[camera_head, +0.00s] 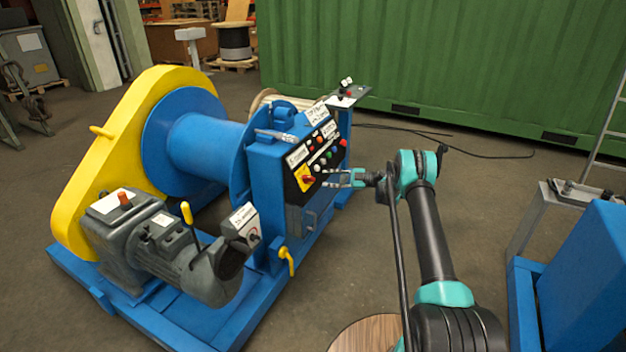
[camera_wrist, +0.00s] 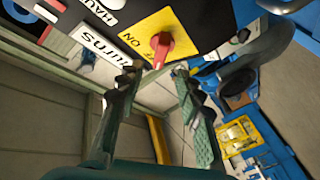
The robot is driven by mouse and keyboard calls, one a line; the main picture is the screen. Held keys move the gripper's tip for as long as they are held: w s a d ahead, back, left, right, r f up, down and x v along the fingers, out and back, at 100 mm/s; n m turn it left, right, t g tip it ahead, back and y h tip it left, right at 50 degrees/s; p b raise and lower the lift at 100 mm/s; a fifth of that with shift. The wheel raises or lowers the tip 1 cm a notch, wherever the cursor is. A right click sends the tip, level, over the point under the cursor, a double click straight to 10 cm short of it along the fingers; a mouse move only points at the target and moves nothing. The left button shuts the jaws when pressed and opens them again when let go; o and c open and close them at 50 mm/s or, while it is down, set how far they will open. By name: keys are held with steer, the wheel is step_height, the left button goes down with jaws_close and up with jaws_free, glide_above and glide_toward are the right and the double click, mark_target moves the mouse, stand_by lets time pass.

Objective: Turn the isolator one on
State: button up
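The isolator is a red rotary knob (camera_wrist: 161,46) on a yellow plate (camera_wrist: 180,30) marked "ON", seen in the wrist view on a black control panel. In the head view the same red knob (camera_head: 307,179) sits at the panel's lower left. My gripper (camera_wrist: 152,72) is open, with its two fingers spread and the knob just beyond the fingertips. In the head view my gripper (camera_head: 325,178) reaches in from the right, close to the panel. I cannot tell whether a fingertip touches the knob.
The black panel (camera_head: 329,150) carries several coloured buttons near the isolator. A small grey box (camera_head: 240,228) with a switch and a motor (camera_head: 210,270) stand at the left. Open floor (camera_head: 400,150) lies behind my arm. A blue frame (camera_head: 585,270) stands at the right.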

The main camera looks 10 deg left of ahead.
mark_target(311, 178)
steer(key=a, duration=0.7)
steer(key=shift+s, duration=0.3)
steer(key=shift+c, duration=0.3)
jaws_close()
